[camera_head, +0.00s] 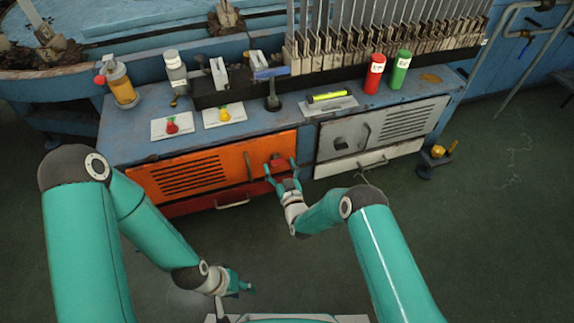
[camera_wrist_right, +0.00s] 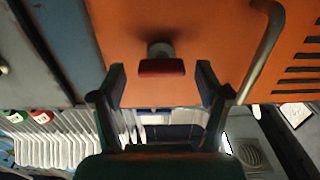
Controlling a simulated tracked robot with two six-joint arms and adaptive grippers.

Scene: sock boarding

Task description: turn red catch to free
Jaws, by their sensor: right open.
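The red catch (camera_head: 278,162) is on the right part of the orange cabinet door (camera_head: 215,166). In the right wrist view the red catch (camera_wrist_right: 162,67) is a short bar lying level across the picture on a grey stem. My right gripper (camera_head: 281,173) is open in front of the catch. In the right wrist view its fingertips (camera_wrist_right: 160,70) stand on either side of the bar, with a gap on each side; contact is not seen. My left gripper (camera_head: 241,287) hangs low over the floor, away from the cabinet; its jaw state is unclear.
A vertical door handle (camera_head: 249,167) stands left of the catch, and shows as a bent bar (camera_wrist_right: 264,45) in the right wrist view. A grey door (camera_head: 345,140) lies to the right. Bottles, tags and tools occupy the blue bench top (camera_head: 290,121). The floor in front is clear.

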